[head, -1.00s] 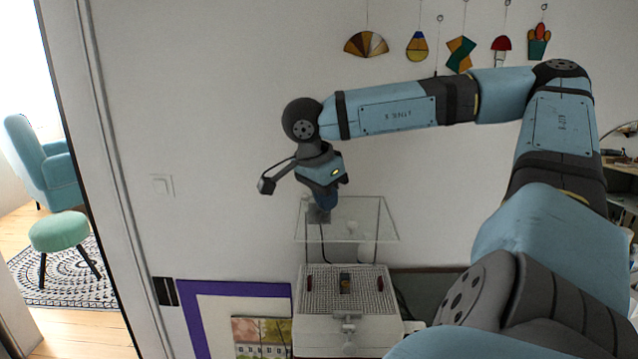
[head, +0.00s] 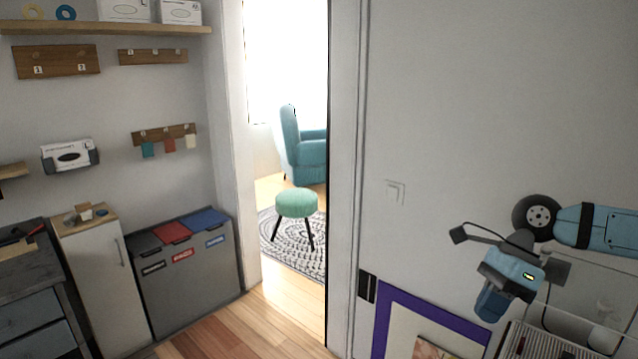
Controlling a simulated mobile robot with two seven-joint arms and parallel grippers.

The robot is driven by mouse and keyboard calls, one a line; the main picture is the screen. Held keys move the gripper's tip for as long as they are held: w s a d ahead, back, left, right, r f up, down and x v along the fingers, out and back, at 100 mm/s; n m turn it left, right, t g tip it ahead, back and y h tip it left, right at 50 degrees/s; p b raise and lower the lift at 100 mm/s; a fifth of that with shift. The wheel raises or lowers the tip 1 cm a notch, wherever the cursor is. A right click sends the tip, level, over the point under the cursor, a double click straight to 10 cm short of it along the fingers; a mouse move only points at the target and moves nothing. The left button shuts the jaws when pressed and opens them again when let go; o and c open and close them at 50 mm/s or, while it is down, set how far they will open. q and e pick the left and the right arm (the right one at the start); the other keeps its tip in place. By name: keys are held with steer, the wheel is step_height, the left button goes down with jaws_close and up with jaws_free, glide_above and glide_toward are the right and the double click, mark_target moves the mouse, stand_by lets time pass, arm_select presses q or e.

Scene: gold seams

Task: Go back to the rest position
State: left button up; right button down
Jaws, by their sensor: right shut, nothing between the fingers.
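My right gripper (head: 490,307) hangs pointing down at the right of the head view, at the end of my blue and dark grey arm. It is shut and empty. It is in front of the white wall, near the clear panel (head: 590,305) and above the left side of the grid-topped machine (head: 545,345). From this angle I cannot tell the exact gap to the panel. My left gripper is out of view.
A purple-framed picture (head: 432,313) leans on the wall below. The doorway shows a green stool (head: 296,204) and a teal armchair (head: 308,145). At left are a bin unit (head: 195,290), a white cabinet (head: 90,262) and dark drawers (head: 30,310). Wood floor is clear before the doorway.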

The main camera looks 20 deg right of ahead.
steer(key=w+a+f+m+t+y+p, duration=0.25)
steer(key=a+f+m+t+y, duration=0.2)
steer(key=a+m+t, duration=0.5)
steer(key=w+a+f+m+t+y+p, duration=0.2)
steer(key=a+f+m+t+y+p, duration=0.25)
steer(key=m, duration=0.75)
steer(key=s+a+f+m+g+h+p, duration=0.1)
steer(key=s+a+f+m+h, duration=0.3)
steer(key=f+m, duration=0.5)
steer(key=s+a+f+m+g+h, duration=0.1)
steer(key=s+a+f+m+h, duration=0.4)
steer(key=f+m, duration=0.5)
steer(key=s+m+h, duration=0.2)
steer(key=s+m, duration=0.1)
steer(key=m, duration=0.1)
steer(key=shift+s+a+h+p, duration=0.25)
steer(key=shift+s+h+p, duration=0.05)
steer(key=shift+h+p, duration=0.1)
steer(key=shift+f, duration=0.1)
